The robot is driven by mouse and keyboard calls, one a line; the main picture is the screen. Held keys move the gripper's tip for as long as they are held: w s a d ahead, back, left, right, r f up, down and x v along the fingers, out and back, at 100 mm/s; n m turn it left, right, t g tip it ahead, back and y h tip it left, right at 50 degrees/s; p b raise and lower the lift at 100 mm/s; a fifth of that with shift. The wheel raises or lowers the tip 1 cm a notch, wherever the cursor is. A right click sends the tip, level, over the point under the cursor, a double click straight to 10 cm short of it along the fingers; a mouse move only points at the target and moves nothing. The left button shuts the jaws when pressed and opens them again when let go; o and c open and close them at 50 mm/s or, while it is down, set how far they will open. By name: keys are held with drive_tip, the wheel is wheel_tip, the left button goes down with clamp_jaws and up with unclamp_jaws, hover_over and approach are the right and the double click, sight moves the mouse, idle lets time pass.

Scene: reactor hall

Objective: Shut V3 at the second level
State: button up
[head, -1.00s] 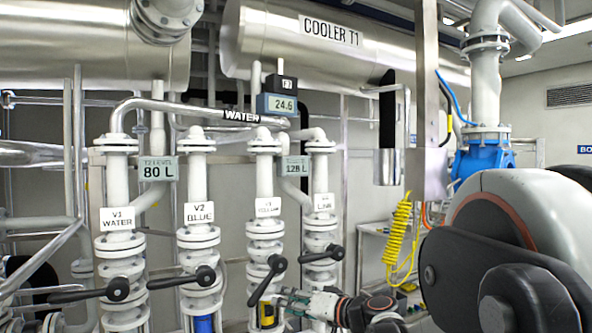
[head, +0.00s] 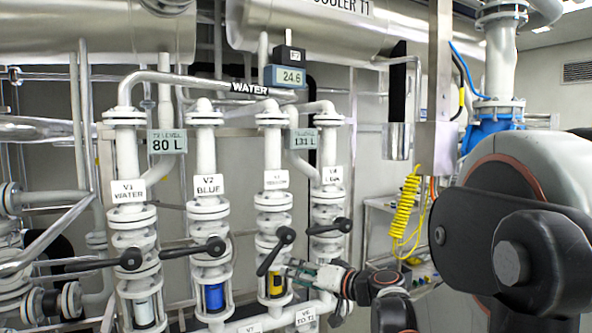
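V3 is the third valve column from the left, with a white label (head: 277,180) whose lower word is too small to read surely. Its black lever (head: 272,254) slants down to the left from its hub, above a sight glass with yellow in it (head: 277,284). My gripper (head: 287,268) reaches in from the right, its fingertips just right of the lever's lower part. Contact cannot be told, nor whether the fingers are open or shut. The right level display (head: 302,139) reads 131 L; its upper line is unreadable. The T2 level display (head: 166,142) reads 80 L.
The levers of V1 (head: 92,263), V2 (head: 195,248) and V4 (head: 328,227) lie about level. A display (head: 289,77) reads 24.6. A yellow coiled hose (head: 403,208) hangs to the right, over a metal trolley.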

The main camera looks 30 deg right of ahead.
sight(268, 266)
drive_tip(key=w+a, duration=0.1)
drive_tip(key=w, duration=0.3)
drive_tip(key=w+a+f+m+t+h, duration=0.1)
drive_tip(key=w, duration=0.2)
drive_tip(key=w+a+f+t+h, duration=0.1)
drive_tip(key=w, duration=0.3)
drive_tip(key=shift+w, duration=0.35)
clamp_jaws()
